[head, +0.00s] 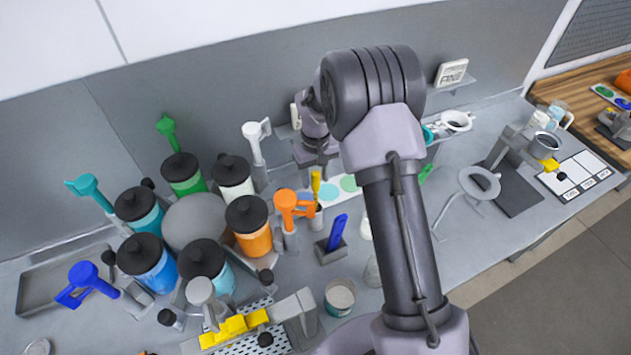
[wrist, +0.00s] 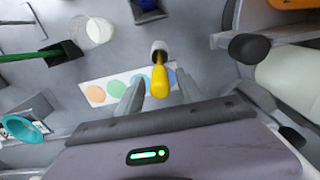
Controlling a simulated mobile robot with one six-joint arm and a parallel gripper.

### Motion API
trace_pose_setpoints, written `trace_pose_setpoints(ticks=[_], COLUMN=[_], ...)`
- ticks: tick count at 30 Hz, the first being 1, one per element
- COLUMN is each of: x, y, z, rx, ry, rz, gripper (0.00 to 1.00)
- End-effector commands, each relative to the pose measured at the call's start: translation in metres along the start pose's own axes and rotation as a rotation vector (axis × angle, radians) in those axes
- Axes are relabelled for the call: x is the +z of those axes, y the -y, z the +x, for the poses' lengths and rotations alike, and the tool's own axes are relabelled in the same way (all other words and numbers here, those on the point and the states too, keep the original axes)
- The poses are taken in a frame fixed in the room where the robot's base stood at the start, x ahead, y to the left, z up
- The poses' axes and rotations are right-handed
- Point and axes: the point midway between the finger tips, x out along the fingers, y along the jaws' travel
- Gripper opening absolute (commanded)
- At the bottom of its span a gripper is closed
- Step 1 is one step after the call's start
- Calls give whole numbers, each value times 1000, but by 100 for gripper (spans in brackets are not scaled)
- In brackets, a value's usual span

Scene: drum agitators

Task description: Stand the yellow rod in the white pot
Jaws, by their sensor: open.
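The yellow rod (head: 316,184) stands upright in a small pale pot (head: 317,217) on the grey bench. In the wrist view, the rod (wrist: 160,80) points up toward the camera, and its lower end goes into the pale pot (wrist: 159,46). My gripper (head: 319,166) is just above and behind the rod in the head view. In the wrist view, my gripper (wrist: 158,82) is open, with one finger on each side of the rod and visible gaps between. The pot's inside is mostly hidden by the rod.
A colour-dot card (wrist: 100,94) lies beside the pot. Lidded jars (head: 254,240) crowd the left. A larger whitish tub (head: 340,297) stands nearer the front.

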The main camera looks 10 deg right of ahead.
Motion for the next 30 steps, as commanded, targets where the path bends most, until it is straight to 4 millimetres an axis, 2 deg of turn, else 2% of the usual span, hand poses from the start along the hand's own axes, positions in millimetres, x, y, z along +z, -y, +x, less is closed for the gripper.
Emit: trace_pose_setpoints(ticks=[1, 6, 14, 16, 17, 19, 21, 23, 24, 27, 30], x=[-1, -1, 4, 18, 28, 64, 108, 150, 178, 236, 272], y=[0, 0, 2, 7, 11, 23, 38, 51, 59, 77, 89], z=[-16, -64, -110, -144, -164, -210, -250, -274, -284, -291, -284], rx=[1, 1, -2, -8, -14, -33, -60, -88, -109, -161, -201], ry=[-5, -5, -17, -57, -82, -150, -224, -288, -329, -415, -467], rz=[1, 1, 14, 54, 80, 155, 237, 309, 355, 453, 517], gripper=[44, 44, 44, 44, 44, 44, 44, 44, 44, 44, 44])
